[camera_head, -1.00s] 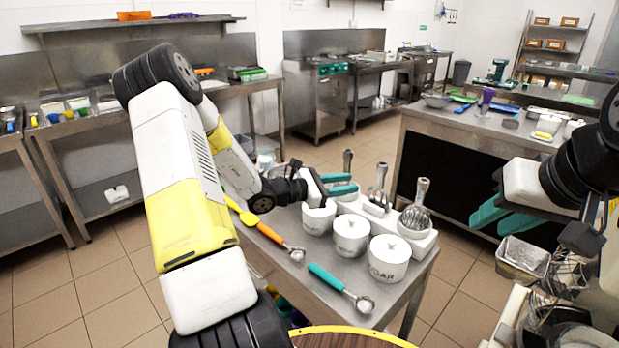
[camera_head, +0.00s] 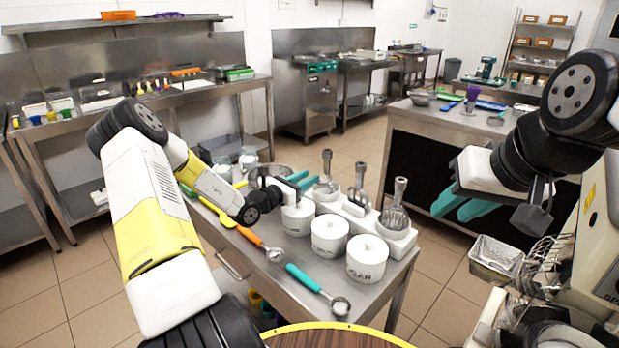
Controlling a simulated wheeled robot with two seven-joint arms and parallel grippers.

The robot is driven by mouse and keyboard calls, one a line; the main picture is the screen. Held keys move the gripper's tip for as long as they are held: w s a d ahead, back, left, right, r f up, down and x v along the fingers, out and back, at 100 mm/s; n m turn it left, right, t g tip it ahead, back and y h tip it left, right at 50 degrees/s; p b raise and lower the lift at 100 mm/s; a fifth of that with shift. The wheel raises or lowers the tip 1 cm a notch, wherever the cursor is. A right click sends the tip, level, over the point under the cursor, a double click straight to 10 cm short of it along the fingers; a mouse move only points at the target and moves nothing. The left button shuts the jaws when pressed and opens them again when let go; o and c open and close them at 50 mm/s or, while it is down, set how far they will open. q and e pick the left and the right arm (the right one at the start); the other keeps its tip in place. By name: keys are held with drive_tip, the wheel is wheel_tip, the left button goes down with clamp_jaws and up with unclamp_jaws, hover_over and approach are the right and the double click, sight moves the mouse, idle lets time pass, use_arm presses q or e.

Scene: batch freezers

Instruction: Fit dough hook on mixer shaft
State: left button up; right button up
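Three metal mixer attachments stand in a white rack (camera_head: 410,241) on the steel table. The rightmost is a wire whisk (camera_head: 395,215). The middle attachment (camera_head: 358,199) and left attachment (camera_head: 326,187) are too small to identify surely; I cannot tell which is the dough hook. My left gripper (camera_head: 305,181) has teal fingers apart and empty, left of the left attachment and behind the white jars. My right gripper (camera_head: 459,204) is open and empty in the air, right of the rack. The mixer (camera_head: 598,245) is at the right edge, with its wire guard (camera_head: 545,272); its shaft is not clearly visible.
Several lidded white jars (camera_head: 330,236) stand in front of the rack. A teal-handled scoop (camera_head: 305,278) and an orange-handled scoop (camera_head: 243,235) lie near the front edge. A metal tray (camera_head: 496,258) is beside the mixer guard.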

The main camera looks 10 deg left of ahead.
sight(325, 168)
use_arm(q)
drive_tip(key=shift+x, duration=4.55)
clamp_jaws()
drive_tip(key=c, duration=0.6)
unclamp_jaws()
clamp_jaws()
